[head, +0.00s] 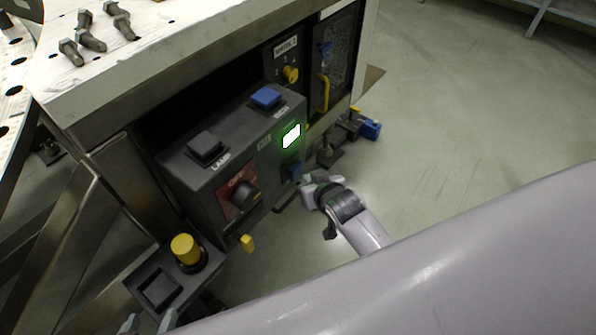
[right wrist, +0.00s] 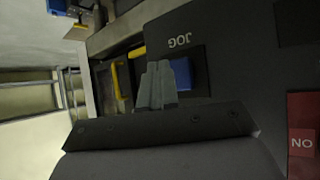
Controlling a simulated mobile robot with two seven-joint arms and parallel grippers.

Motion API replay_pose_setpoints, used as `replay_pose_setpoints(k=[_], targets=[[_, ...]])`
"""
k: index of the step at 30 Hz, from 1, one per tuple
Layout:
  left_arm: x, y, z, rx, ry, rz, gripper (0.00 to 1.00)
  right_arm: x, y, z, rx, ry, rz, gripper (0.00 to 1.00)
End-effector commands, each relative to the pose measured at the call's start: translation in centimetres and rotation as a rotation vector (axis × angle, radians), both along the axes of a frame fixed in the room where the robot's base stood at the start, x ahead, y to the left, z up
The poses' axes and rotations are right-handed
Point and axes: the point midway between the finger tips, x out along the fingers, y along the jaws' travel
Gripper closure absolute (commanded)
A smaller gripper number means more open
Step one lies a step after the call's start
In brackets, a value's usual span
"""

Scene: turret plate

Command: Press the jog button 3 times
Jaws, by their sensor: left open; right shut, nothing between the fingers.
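The jog button is a blue block (head: 292,171) low on the front face of the dark control box (head: 180,172). In the right wrist view the blue jog button (right wrist: 186,74) sits beside the upside-down JOG label (right wrist: 180,41). My right gripper (head: 308,182) is shut and empty, right by the button; its fingertips (right wrist: 160,72) overlap one side of the button in the right wrist view. I cannot tell whether they touch it. My left gripper (head: 149,321) is open at the lower left edge, its fingertips apart, well away from the button.
The box also has a black lamp button (head: 206,147), a blue top button (head: 265,97), a lit green-white window (head: 291,136) and a black knob (head: 244,193) on red. A yellow button (head: 185,249) stands lower left. Bolts (head: 88,35) lie on the plate above.

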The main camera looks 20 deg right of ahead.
Motion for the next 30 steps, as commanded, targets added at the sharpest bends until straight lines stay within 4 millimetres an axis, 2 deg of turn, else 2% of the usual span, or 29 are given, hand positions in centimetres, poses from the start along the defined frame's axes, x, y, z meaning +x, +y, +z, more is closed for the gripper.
replay_pose_setpoints(k=[30], targets=[[-0.04, 0.10, 0.05, 0.004, 0.000, -0.003, 0.34, 0.84, 0.49, 0.00, 0.000, 0.000, 0.000, 1.00]])
